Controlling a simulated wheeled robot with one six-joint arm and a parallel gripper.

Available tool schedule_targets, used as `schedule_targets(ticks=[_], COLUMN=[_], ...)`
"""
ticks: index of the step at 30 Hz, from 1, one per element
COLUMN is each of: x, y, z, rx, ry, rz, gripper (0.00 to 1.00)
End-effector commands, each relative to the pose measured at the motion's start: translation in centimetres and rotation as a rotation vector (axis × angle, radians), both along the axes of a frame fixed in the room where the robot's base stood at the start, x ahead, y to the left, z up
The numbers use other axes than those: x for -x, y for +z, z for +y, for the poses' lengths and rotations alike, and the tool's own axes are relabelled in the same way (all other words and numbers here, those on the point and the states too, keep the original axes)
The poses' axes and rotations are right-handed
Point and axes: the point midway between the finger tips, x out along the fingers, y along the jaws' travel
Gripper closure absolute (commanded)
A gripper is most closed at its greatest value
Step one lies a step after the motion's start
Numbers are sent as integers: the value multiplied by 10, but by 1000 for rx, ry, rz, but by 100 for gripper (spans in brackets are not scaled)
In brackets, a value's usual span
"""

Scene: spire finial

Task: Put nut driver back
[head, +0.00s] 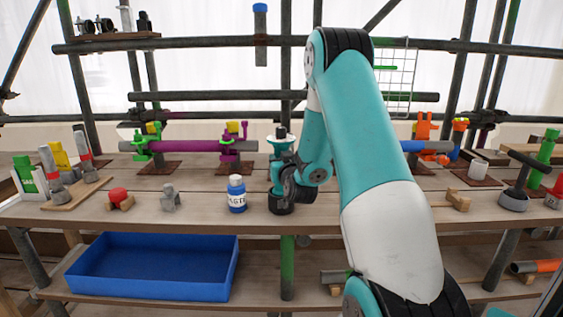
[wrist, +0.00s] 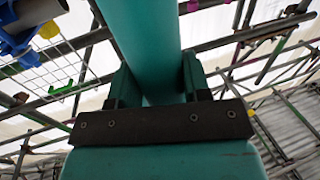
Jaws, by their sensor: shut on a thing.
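My gripper (wrist: 155,80) is shut in the wrist view, with a finger on each side of a smooth teal cylinder. I take this to be the nut driver (wrist: 146,35); its far end runs out of the top of the picture. In the head view the black end of my wrist is low over the middle of the workbench (head: 330,203), right of a blue bottle. My fingers and the held thing cannot be made out clearly there. A blue-topped grey piece (head: 260,35) hangs at the upper scaffold bar; I cannot tell what it is.
The blue bottle (head: 237,194) stands close left of my wrist. A blue tray (head: 150,268) is on the lower shelf. A purple pipe (head: 190,146) in clamps lies behind, and a wire grid (head: 398,80) hangs at the back right.

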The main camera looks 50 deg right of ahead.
Motion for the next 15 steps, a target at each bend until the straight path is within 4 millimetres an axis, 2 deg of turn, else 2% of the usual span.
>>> schedule_targets(ticks=[5,6,9,15], x=[0,0,0,0], y=[3,3,2,1], z=[0,0,0,0], rx=[3,3,3,1], ry=[0,0,0,0], rz=[-5,-5,-4,-2], gripper=[100,51,29,26])
